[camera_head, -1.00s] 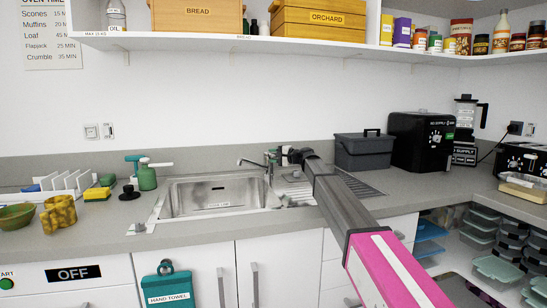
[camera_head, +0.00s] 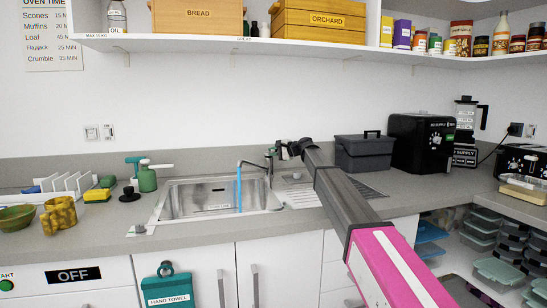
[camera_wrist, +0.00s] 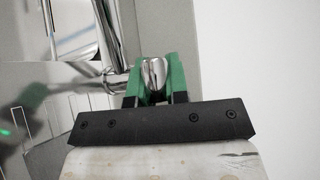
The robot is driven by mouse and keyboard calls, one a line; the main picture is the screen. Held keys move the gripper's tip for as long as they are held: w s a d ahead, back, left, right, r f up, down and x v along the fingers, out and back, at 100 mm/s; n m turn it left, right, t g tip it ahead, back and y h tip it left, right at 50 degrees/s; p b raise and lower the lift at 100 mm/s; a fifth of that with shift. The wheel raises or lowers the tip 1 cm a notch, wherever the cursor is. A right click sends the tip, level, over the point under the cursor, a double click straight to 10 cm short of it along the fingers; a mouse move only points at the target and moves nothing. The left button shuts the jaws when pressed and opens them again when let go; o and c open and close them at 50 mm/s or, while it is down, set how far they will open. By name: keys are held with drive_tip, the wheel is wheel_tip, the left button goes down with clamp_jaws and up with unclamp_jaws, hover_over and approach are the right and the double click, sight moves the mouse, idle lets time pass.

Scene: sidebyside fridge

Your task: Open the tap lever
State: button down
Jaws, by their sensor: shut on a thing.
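The metal tap (camera_head: 256,164) stands at the back right of the sink (camera_head: 205,198), its spout over the basin. A blue stream of water (camera_head: 239,190) falls from the spout into the sink. My gripper (camera_head: 282,150) is at the tap's right side, small in the head view. In the wrist view, the green fingers of my gripper (camera_wrist: 155,78) are closed around the shiny rounded end of the tap lever (camera_wrist: 154,72). The tap body (camera_wrist: 108,55) shows just left of the fingers, partly cut by the frame edge.
A grey lidded bin (camera_head: 364,152) and a black appliance (camera_head: 420,140) stand to the right of my arm. A green spray bottle (camera_head: 147,178) and a yellow sponge (camera_head: 97,195) are left of the sink. A shelf (camera_head: 230,45) runs above.

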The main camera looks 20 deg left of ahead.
drive_tip(key=shift+w+a+r+m+g+h, duration=0.2)
drive_tip(key=shift+w+r+m+g+h, duration=0.15)
drive_tip(key=shift+r+m+h, duration=0.25)
drive_tip(key=shift+w+a+r+m+g+h, duration=0.15)
drive_tip(key=shift+w+r+m+g+h, duration=0.2)
drive_tip(key=shift+r, duration=0.3)
drive_tip(key=shift+s, duration=0.1)
drive_tip(key=c, duration=1.1)
unclamp_jaws()
drive_tip(key=v, duration=1.1)
